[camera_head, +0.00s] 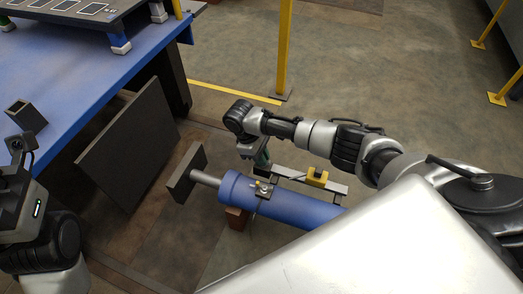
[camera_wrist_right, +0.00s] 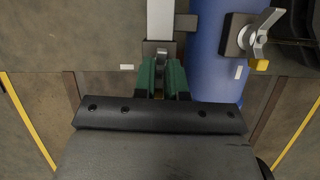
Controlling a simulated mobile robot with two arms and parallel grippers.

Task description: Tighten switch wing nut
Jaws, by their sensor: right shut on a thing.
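In the right wrist view, a metal wing nut (camera_wrist_right: 262,34) sits on a dark clamp block at upper right, against the blue cylinder (camera_wrist_right: 215,60). My right gripper (camera_wrist_right: 162,72) has green fingers shut on a small grey metal piece (camera_wrist_right: 161,51) at the end of a pale bar. The wing nut is apart from the fingers, to their right. In the head view, the wing nut (camera_head: 262,186) is small on the blue cylinder (camera_head: 290,205), and my right gripper (camera_head: 262,158) is just behind it. My left arm shows at lower left, without its fingers.
A pale bar (camera_head: 335,186) with a yellow block (camera_head: 317,177) runs behind the cylinder. A dark plate (camera_head: 188,173) caps the cylinder's rod. A blue table (camera_head: 75,75) stands at left, above a leaning dark panel (camera_head: 128,145). A yellow post (camera_head: 284,45) stands behind.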

